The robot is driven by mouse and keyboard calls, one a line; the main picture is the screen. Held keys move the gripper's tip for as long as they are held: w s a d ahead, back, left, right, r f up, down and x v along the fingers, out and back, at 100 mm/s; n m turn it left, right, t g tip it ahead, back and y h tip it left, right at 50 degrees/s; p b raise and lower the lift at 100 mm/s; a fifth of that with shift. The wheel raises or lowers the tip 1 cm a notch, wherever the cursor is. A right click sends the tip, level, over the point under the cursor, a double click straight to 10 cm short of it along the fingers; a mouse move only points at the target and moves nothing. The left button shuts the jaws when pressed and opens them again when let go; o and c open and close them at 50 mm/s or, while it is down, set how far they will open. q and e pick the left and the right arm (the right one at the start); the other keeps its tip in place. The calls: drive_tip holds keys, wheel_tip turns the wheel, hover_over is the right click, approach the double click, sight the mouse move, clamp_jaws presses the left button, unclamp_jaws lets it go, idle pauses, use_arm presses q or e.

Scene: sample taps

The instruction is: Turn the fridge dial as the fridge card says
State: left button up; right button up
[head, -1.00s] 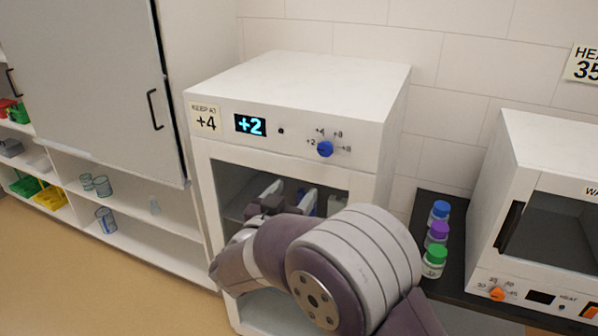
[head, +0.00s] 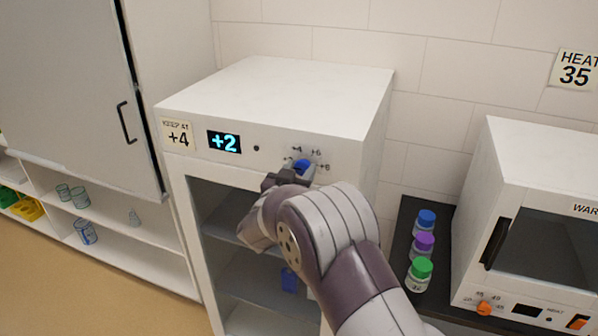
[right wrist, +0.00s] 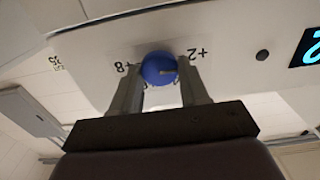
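The white fridge (head: 255,90) stands mid-view in the head view. Its card (head: 177,134) reads "KEEP AT +4" and its display (head: 224,142) shows +2. The blue fridge dial (head: 303,166) is at the right of the panel, with marks around it including +4, +6 and +8. My right gripper (head: 292,177) is at the dial. In the right wrist view the dial (right wrist: 159,68) sits between the two fingertips, which appear to touch its sides; its pointer faces the +2 mark. My left gripper is not in view.
A heater oven (head: 535,235) with an orange dial stands at the right. Several capped bottles, including a green-capped one (head: 420,273), stand on the dark counter beside the fridge. A cabinet with a handle (head: 127,122) and low shelves are at the left.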

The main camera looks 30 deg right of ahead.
drive_tip(key=shift+f+m+b, duration=0.2)
drive_tip(key=shift+m+b, duration=0.7)
drive_tip(key=shift+b, duration=0.3)
drive_tip(key=m+b, duration=0.7)
drive_tip(key=shift+s+f+b, duration=0.1)
drive_tip(key=shift+f+b, duration=0.05)
drive_tip(key=shift+b, duration=0.25)
drive_tip(key=shift+d+m+b, duration=0.1)
drive_tip(key=shift+m+b, duration=1.45)
drive_tip(key=shift+m, duration=0.05)
drive_tip(key=o, duration=0.9)
drive_tip(key=shift+o, duration=0.5)
drive_tip(key=shift+s+r, duration=0.2)
drive_tip(key=shift+r, duration=0.1)
